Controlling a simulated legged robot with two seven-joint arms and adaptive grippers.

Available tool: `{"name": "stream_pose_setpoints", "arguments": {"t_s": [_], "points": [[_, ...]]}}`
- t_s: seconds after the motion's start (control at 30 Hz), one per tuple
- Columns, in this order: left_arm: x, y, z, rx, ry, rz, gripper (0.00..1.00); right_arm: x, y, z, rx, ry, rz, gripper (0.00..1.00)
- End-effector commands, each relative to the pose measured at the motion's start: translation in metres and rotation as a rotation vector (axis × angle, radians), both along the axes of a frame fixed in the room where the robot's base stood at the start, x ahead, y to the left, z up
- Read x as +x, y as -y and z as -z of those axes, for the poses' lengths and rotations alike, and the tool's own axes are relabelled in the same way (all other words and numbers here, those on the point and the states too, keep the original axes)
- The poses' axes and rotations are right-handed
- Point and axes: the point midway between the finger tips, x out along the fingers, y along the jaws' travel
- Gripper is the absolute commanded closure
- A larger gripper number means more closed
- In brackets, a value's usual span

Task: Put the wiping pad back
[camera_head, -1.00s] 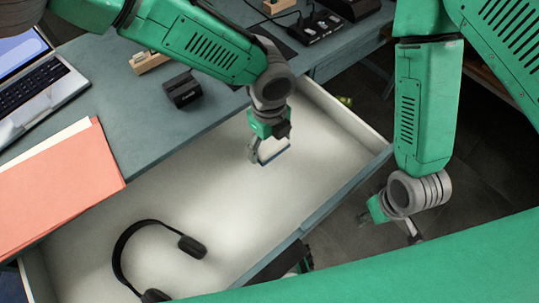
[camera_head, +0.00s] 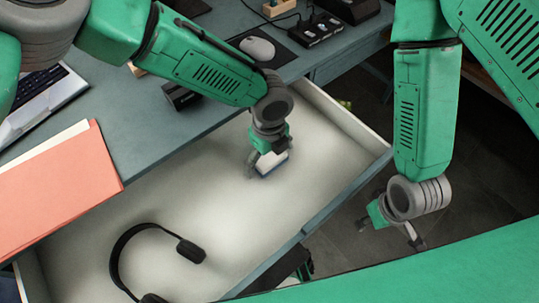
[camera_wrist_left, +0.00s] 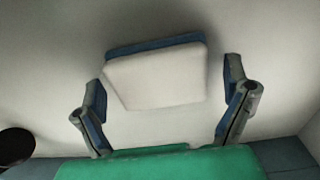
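The wiping pad (camera_head: 272,163), a white block with a blue layer, is inside the open drawer (camera_head: 215,200). My left gripper (camera_head: 264,166) is directly over it, pointing down. In the left wrist view the pad (camera_wrist_left: 158,78) lies between the two spread fingers of my left gripper (camera_wrist_left: 167,85). A gap shows between the pad and the right finger; whether the left finger touches it I cannot tell. The pad looks to be at the drawer floor. My right gripper (camera_head: 391,232) hangs outside the drawer, fingers apart and empty.
Black headphones (camera_head: 150,250) lie in the drawer's near left part. The desk (camera_head: 140,125) behind holds a laptop (camera_head: 40,100), a red folder (camera_head: 60,175), a mouse (camera_head: 258,48) and a black power strip (camera_head: 320,30). The drawer floor around the pad is clear.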

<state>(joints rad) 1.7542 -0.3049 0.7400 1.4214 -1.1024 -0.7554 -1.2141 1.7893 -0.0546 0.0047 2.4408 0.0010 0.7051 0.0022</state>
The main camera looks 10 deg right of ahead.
Motion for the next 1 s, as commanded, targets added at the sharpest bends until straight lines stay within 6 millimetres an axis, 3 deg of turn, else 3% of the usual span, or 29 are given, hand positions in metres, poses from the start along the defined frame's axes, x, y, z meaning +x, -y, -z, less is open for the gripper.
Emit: {"name": "stream_pose_setpoints", "arguments": {"t_s": [0.23, 0.7, 1.0], "points": [[0.001, 0.0, -0.016, 0.0, 0.002, 0.0, 0.07, 0.0, 0.0, -0.004, 0.0, 0.0, 0.0, 0.6], [0.004, 0.0, -0.108, 0.002, 0.001, -0.001, 0.07, 0.0, 0.0, -0.019, 0.0, 0.0, 0.0, 0.6], [0.004, 0.0, -0.122, 0.003, -0.001, 0.0, 0.07, 0.0, 0.0, -0.021, 0.0, 0.0, 0.0, 0.6]]}}
